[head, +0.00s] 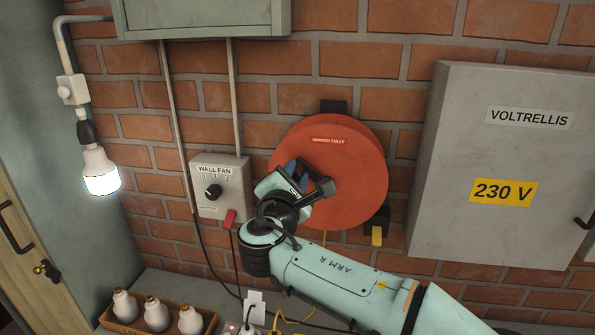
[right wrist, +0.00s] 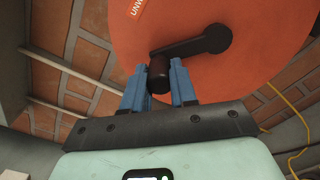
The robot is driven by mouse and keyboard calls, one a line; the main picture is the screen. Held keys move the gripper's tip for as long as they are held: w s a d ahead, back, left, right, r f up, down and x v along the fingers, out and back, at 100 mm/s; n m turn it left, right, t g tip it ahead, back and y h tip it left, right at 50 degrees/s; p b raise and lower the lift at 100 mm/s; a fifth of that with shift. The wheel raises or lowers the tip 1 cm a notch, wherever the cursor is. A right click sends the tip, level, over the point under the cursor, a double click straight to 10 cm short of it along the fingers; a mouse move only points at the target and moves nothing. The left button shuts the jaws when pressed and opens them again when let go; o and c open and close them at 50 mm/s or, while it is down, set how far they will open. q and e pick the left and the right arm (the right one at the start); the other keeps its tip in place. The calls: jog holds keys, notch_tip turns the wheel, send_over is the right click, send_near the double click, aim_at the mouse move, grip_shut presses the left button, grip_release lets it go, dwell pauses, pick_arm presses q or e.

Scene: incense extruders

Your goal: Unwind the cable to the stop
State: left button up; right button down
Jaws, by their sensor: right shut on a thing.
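The orange-red cable reel (head: 358,180) is mounted on the brick wall and carries a label reading "UNWIND FULLY" (head: 329,140). It fills much of the right wrist view (right wrist: 255,75). Its black crank arm (right wrist: 193,45) ends in a dark round handle (right wrist: 158,76). My right gripper (right wrist: 158,88) has its blue fingers on either side of this handle and is shut on it. In the head view my right gripper (head: 296,176) is in front of the reel's lower left part. A yellow cable (right wrist: 286,108) hangs beside the reel in the right wrist view. My left gripper is not in view.
A WALL FAN switch box (head: 217,203) is left of the reel. A grey 230 V cabinet (head: 500,150) is at the right. A lit bulb (head: 100,172) hangs at the left.

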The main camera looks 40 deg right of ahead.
dwell(0.3)
jog(key=c, duration=0.9)
grip_release()
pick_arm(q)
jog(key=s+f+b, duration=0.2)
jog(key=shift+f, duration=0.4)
pick_arm(e)
jog(key=v, duration=1.3)
jog(key=shift+s+a, duration=0.15)
